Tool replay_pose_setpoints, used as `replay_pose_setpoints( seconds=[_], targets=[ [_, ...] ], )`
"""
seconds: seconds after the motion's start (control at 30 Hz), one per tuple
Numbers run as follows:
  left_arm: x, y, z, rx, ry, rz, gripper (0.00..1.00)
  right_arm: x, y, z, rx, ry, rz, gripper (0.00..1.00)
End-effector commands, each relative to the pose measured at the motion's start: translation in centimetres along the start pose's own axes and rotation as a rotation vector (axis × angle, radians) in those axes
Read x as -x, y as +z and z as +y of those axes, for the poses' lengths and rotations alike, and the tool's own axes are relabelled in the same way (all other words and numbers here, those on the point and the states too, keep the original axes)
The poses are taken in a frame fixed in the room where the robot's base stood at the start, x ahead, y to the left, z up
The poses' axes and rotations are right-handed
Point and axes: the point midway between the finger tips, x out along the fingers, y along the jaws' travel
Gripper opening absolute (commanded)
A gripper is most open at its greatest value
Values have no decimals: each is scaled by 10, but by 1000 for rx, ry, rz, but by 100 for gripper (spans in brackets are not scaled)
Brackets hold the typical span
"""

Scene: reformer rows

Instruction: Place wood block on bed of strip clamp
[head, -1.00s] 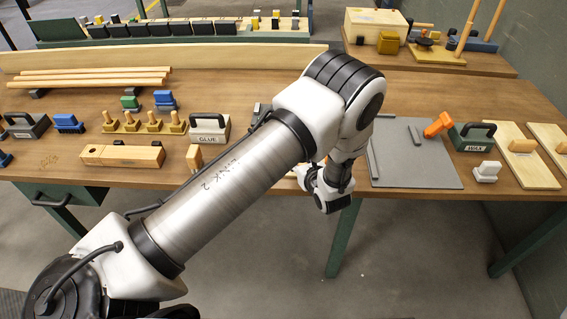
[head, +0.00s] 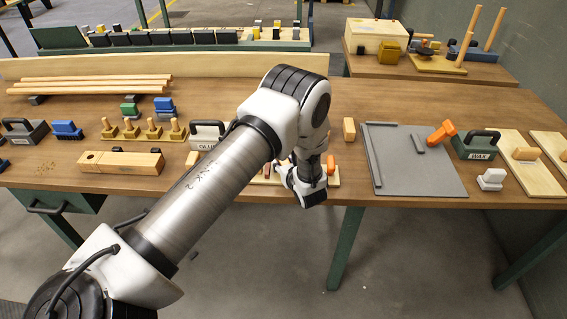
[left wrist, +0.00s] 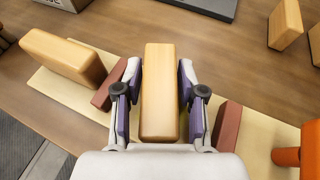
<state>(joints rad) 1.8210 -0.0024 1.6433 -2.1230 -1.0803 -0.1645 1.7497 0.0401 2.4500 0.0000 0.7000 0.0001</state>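The wood block (left wrist: 160,100) is pale and upright between the purple-padded fingers of my left gripper (left wrist: 159,72) in the left wrist view. The gripper appears shut on it. The strip clamp's pale bed (left wrist: 72,100) lies beneath, with a reddish strip (left wrist: 108,93) to the left of the block and another (left wrist: 228,127) to its right. I cannot tell whether the block touches the bed. An orange handle (left wrist: 288,157) is at the right. In the head view my left wrist covers much of the clamp (head: 334,181); the fingers are hidden. My right gripper is out of view.
Another wood block (head: 349,129) stands behind the clamp. A grey plate (head: 415,175) lies to the right, beside the wax caddy (head: 477,146). The glue caddy (head: 207,133) and a long wooden box (head: 120,160) are to the left. A larger wood piece (left wrist: 65,55) stands at the bed's left.

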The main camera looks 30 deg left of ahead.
Motion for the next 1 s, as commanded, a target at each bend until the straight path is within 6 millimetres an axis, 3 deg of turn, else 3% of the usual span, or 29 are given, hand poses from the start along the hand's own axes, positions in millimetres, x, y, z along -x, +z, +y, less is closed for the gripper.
replay_pose_setpoints(
  seconds=[0.33,0.8,0.93,1.0],
  targets=[
    [5,3,-1,-1,-1,0,41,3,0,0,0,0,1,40],
    [110,2,-2,-2,-4,-3,41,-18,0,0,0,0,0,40],
    [120,-3,6,4,19,19,41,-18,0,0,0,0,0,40],
    [121,-20,28,24,87,85,41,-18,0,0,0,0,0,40]
  ],
)
